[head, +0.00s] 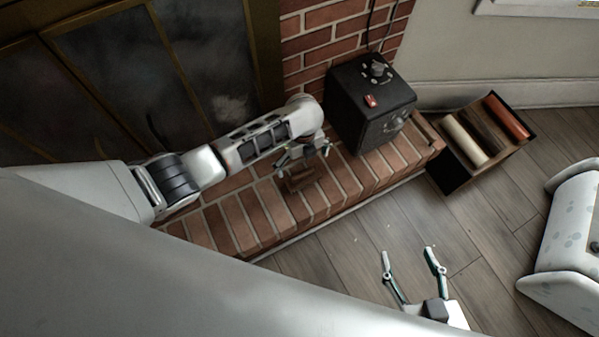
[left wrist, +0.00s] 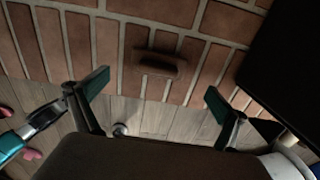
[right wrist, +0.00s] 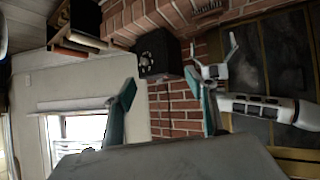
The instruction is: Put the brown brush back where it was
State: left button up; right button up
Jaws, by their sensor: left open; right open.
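The brown brush (head: 299,181) lies on the brick hearth, partly below my left gripper (head: 303,157). In the left wrist view the brush (left wrist: 160,63) lies on the bricks beyond the two open fingertips, roughly centred between them, with nothing gripped. My left gripper (left wrist: 156,90) is open and empty above the hearth. My right gripper (head: 409,255) is open and empty over the wooden floor in front of the hearth.
A black box with a knob (head: 366,105) stands on the hearth right of my left gripper, with a small red item (head: 370,101) on top. A dark open box with rolls (head: 453,177) stands on the floor. A white rounded object (head: 570,240) is at the right. The floor between is clear.

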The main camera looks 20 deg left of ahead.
pick_arm(q)
notch_tip(320, 180, up, 2)
jog(key=shift+r+p, duration=0.25)
jog(key=shift+p, duration=0.1)
jog(key=shift+s, duration=0.1)
pick_arm(e)
jog(key=shift+s+d+f, duration=0.25)
jog(key=shift+d+f, duration=0.15)
jog(key=shift+d, duration=0.25)
